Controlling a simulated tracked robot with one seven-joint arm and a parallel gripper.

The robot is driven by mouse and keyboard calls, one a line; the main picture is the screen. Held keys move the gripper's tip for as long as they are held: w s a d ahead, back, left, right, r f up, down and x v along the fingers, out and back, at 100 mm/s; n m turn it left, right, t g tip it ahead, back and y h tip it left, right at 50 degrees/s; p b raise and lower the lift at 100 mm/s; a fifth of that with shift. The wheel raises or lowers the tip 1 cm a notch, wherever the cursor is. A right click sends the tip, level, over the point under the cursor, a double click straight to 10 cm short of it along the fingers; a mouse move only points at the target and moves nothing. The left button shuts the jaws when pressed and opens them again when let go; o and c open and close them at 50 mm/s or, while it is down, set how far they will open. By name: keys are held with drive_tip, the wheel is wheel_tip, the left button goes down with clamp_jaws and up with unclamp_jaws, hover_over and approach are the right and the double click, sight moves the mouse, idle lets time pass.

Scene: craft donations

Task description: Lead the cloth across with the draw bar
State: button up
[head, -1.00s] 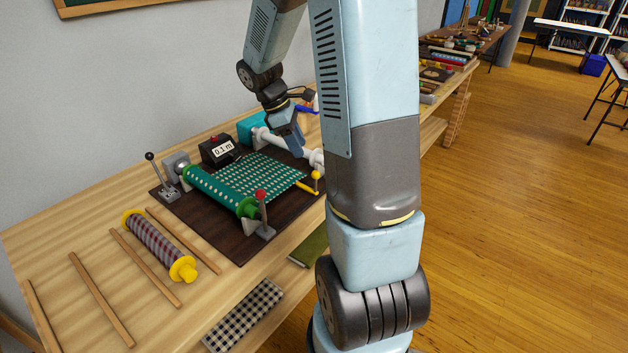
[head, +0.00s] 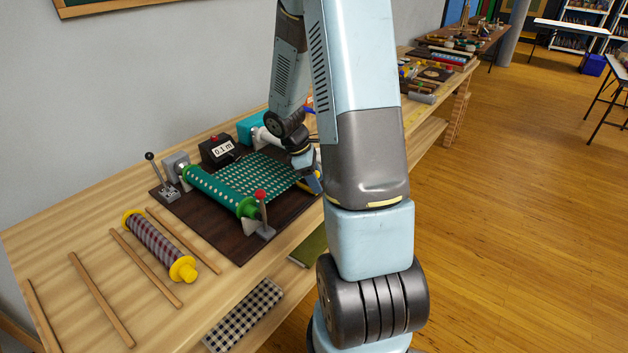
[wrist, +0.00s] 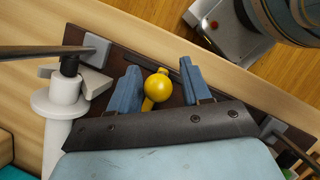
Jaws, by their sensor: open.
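The teal cloth with pale dots (head: 265,172) runs from its roll (head: 215,190) across the dark board (head: 195,220) toward my gripper (head: 309,174). A yellow ball knob (wrist: 158,86) on a yellow stem, apparently the draw bar's handle, shows in the wrist view. It lies between the two blue fingers of my gripper (wrist: 160,84), which are open, with visible gaps on both sides. In the head view, my gripper and arm hide most of this handle. A white spool (wrist: 62,108) lies left of the fingers in the wrist view.
A black meter box reading 0.1 m (head: 220,151) and a lever with a black knob (head: 160,176) stand behind the cloth. A red-knobbed lever (head: 262,212) stands at the front. A plaid roll (head: 155,244) and several wooden sticks lie at left.

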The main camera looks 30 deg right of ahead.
clamp_jaws()
idle(0.5)
